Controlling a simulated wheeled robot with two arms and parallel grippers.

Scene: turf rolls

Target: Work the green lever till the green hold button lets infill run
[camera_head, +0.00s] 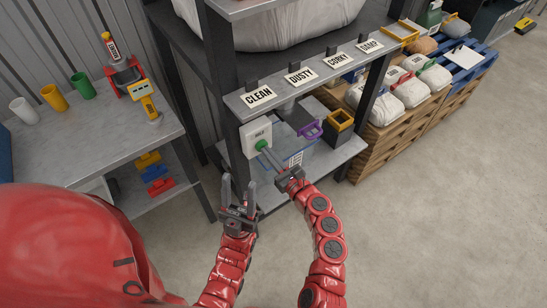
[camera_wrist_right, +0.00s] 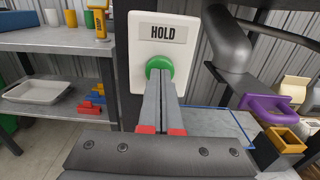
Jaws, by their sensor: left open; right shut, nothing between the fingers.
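The green hold button (camera_head: 261,145) sits on a white box marked HOLD (camera_head: 250,137) on the rack's front post. It also shows in the right wrist view (camera_wrist_right: 159,66). My right gripper (camera_head: 265,150) is shut and empty, its fingertips at the button's face, seemingly touching it; in the wrist view its fingers (camera_wrist_right: 163,85) overlap the lower part of the button. My left gripper (camera_head: 238,182) is open and empty, fingers upward, below and left of the box. I cannot make out a green lever; a purple handle (camera_head: 309,131) shows under the rack's labelled shelf.
A grey bench (camera_head: 75,141) with cups is at left. Floor at right is clear.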

